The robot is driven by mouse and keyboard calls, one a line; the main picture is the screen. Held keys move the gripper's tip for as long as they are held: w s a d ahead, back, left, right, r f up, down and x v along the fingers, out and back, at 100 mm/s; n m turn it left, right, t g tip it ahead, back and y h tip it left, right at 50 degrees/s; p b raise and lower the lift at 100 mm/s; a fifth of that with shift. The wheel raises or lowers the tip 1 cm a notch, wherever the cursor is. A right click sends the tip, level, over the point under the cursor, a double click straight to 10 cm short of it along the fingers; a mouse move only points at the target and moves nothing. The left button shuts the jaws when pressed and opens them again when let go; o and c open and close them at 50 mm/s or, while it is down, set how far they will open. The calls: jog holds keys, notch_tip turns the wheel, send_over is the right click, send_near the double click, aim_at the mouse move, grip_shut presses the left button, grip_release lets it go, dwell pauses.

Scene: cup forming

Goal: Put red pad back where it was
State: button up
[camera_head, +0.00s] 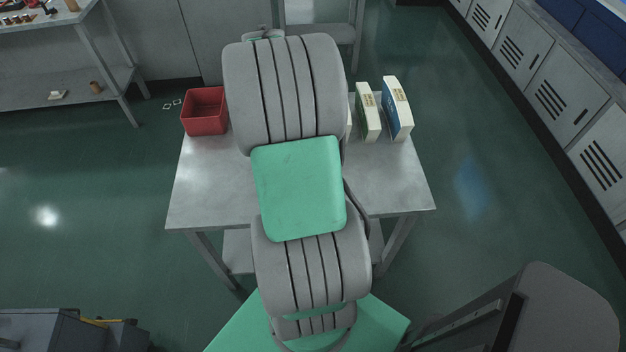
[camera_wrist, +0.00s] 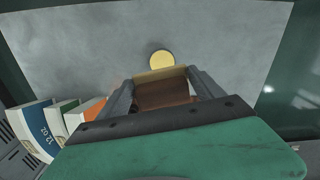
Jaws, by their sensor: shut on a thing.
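My gripper (camera_wrist: 162,90) shows in the wrist view, its two grey fingers shut on a dark reddish-brown piece (camera_wrist: 162,94). I take this piece as the red pad, though its shaded colour leaves some doubt. A tan strip (camera_wrist: 160,74) runs along its far end; I cannot tell whether it is part of the piece. A yellow round thing (camera_wrist: 161,60) lies just beyond, over the grey table. I cannot tell whether they touch. In the head view my arm hides the gripper and the held piece.
The grey metal table (camera_head: 205,185) has a red bin (camera_head: 205,112) at its back left. White-and-green (camera_head: 368,112) and white-and-blue (camera_head: 397,108) boxes stand at its back right. An orange box (camera_wrist: 88,111) shows in the wrist view. The table's left front is clear.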

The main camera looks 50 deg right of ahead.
jog(key=s+d+f+m+b, duration=0.1)
jog(key=s+d+f+m, duration=0.1)
jog(key=s+d+f, duration=0.45)
jog(key=d+r+b, duration=0.3)
jog(key=r+b, duration=0.2)
jog(key=r, duration=0.1)
jog(key=s+a+f+b, duration=0.2)
jog(key=s+a, duration=0.8)
jog(key=a, duration=0.3)
jog(key=w+d+f, duration=0.4)
jog(key=d+f, duration=0.1)
jog(key=w+d+f+p, duration=0.1)
jog(key=w+d+f, duration=0.3)
jog(key=shift+w+d+f, duration=0.35)
jog(key=shift+w+d, duration=0.05)
jog(key=shift+w+d+f, duration=0.15)
jog(key=shift+f, duration=1.6)
jog(key=shift+f, duration=0.1)
